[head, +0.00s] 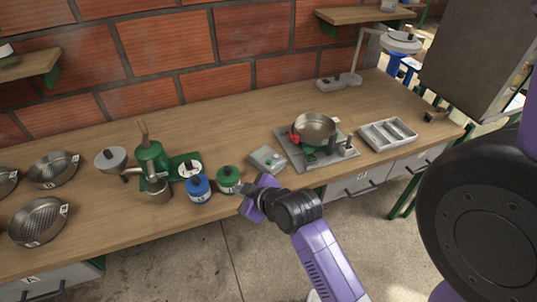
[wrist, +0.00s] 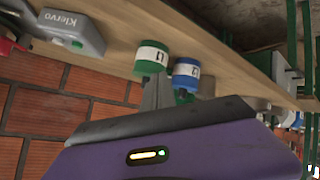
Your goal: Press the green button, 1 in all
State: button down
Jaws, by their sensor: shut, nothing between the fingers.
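The green button (head: 268,162) sits on a small grey box (head: 260,154) near the front edge of the bench. In the wrist view the button (wrist: 77,44) shows on the grey box (wrist: 62,28), which is marked "Klervo", at the upper left. My gripper (head: 245,207) is at the bench's front edge, below and left of the box in the head view, apart from the button. Its fingers (wrist: 162,92) are shut and empty, and appear in front of the green canister in the wrist view.
A green canister (head: 228,181) and a blue canister (head: 198,189) stand left of the box. A pan (head: 315,127) on a burner stand is to its right, with a grey divided tray (head: 388,133) beyond. A green grinder-like device (head: 151,158) and metal bowls (head: 39,222) stand further left.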

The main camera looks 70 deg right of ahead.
jog(key=d+r+g+p, duration=0.1)
jog(key=d+r+p, duration=0.1)
jog(key=d+r, duration=0.5)
jog(key=r+n+g, duration=0.1)
jog(key=r+n, duration=0.1)
send_over(270, 165)
jog(key=shift+s+f+p, duration=0.1)
jog(key=shift+f+p, duration=0.15)
jog(key=shift+p, duration=0.1)
notch_tip(270, 165, down, 7)
jog(key=b, duration=0.6)
jog(key=shift+r+b, duration=0.15)
jog(key=shift+b, duration=0.2)
jog(key=shift+f+b, duration=0.6)
jog(key=shift+f, duration=0.45)
jog(key=shift+f, duration=0.45)
